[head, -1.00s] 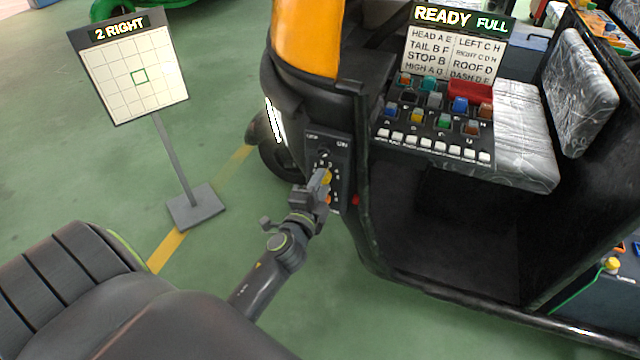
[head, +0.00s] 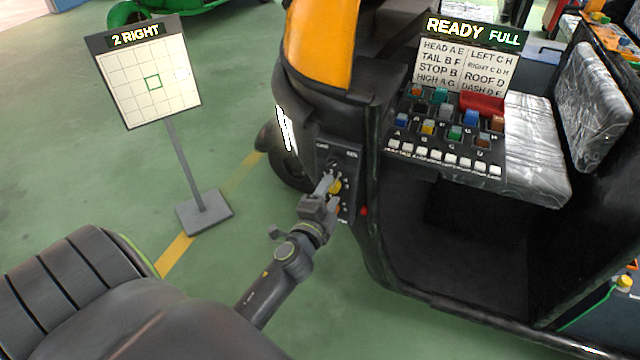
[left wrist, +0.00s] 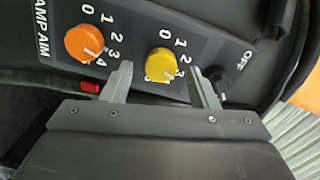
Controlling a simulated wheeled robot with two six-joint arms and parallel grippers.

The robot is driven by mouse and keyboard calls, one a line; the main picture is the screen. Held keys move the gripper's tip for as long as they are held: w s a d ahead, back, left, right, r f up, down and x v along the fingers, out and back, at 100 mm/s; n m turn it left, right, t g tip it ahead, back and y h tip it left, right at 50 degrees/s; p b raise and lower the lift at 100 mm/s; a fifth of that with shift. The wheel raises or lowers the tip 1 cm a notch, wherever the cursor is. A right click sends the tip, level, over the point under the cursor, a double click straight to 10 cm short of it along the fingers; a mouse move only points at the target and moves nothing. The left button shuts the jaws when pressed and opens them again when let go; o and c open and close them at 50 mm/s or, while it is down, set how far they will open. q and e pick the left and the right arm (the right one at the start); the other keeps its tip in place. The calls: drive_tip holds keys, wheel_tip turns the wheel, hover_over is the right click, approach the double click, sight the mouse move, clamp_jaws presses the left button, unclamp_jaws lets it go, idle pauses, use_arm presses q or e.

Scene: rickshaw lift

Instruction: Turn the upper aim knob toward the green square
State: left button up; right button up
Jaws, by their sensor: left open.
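The yellow upper knob (head: 335,186) is on the black lamp aim panel (head: 323,152) at the vehicle's front corner. My right gripper is not in view.
A black switch (left wrist: 220,76) marked OFF is beside the right finger. The board's stand has a grey base (head: 204,211) on the green floor. A switch console (head: 445,140) is on the vehicle's seat, under a sign reading READY FULL (head: 473,32).

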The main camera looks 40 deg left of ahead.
use_arm(q)
drive_tip(key=b+v, duration=0.2)
drive_tip(key=v, duration=1.5)
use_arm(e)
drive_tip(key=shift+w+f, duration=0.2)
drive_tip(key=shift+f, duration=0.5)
use_arm(q)
drive_tip(key=shift+d, duration=0.1)
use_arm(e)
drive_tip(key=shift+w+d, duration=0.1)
